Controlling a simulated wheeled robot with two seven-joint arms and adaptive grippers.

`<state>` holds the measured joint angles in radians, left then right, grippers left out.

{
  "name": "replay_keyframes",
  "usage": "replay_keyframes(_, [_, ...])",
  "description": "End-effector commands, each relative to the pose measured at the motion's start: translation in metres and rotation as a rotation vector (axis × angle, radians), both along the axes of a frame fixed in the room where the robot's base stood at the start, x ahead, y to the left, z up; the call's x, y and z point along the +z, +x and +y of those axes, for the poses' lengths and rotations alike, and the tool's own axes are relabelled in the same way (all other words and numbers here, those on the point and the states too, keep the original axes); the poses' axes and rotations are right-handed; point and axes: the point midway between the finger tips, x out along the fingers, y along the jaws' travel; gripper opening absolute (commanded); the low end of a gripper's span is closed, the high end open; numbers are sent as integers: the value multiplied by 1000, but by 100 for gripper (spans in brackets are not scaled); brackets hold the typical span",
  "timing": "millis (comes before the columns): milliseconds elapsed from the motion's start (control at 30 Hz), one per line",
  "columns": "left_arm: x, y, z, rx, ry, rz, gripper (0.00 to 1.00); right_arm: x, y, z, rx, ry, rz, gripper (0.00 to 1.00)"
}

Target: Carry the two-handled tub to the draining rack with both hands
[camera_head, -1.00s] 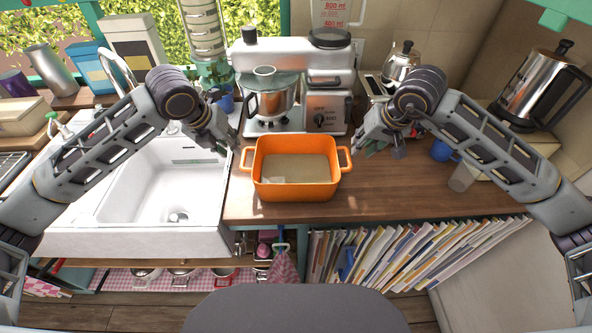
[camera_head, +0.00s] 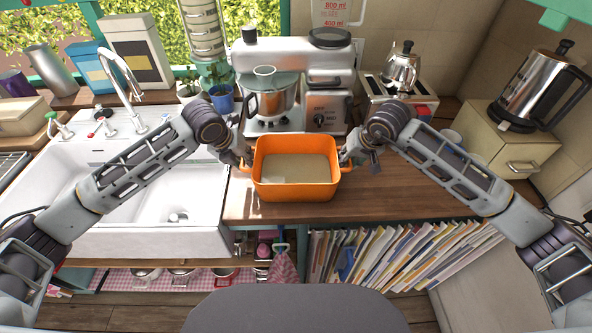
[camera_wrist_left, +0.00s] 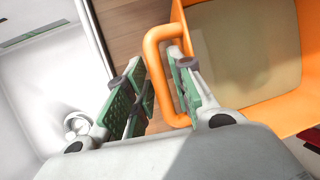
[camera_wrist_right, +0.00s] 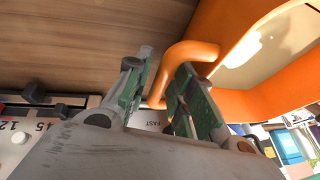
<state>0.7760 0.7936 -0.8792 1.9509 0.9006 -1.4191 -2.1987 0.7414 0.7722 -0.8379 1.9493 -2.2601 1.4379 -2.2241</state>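The orange two-handled tub (camera_head: 296,190) stands upright on the wooden counter, in front of the stand mixer. My left gripper (camera_head: 245,162) is at its left handle. In the left wrist view its fingers (camera_wrist_left: 160,95) are apart, with the handle (camera_wrist_left: 155,60) between them and one finger inside the loop. My right gripper (camera_head: 345,160) is at the right handle. In the right wrist view its fingers (camera_wrist_right: 155,95) are apart on either side of the handle (camera_wrist_right: 185,55). I cannot pick out a draining rack for certain; a slatted metal item (camera_head: 12,163) shows at the far left.
A white sink (camera_head: 160,190) lies left of the tub. The stand mixer (camera_head: 290,75) is close behind it. A toaster (camera_head: 398,92) with a kettle (camera_head: 403,66) stands behind right. Bare counter (camera_head: 400,205) lies right of the tub.

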Motion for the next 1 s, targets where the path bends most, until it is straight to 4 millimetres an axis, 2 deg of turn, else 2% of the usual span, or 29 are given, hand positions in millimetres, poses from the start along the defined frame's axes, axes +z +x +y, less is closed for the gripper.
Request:
replay_keyframes(333, [-2,1,-1,-1,0,0,24,-2,1,0,1,0,0,24])
replay_keyframes(533, [-2,1,-1,0,0,-1,0,-2,1,0,1,0,0,0])
replay_keyframes(1000, [-2,1,0,0,0,-1,0,-1,1,0,0,-1,0,0])
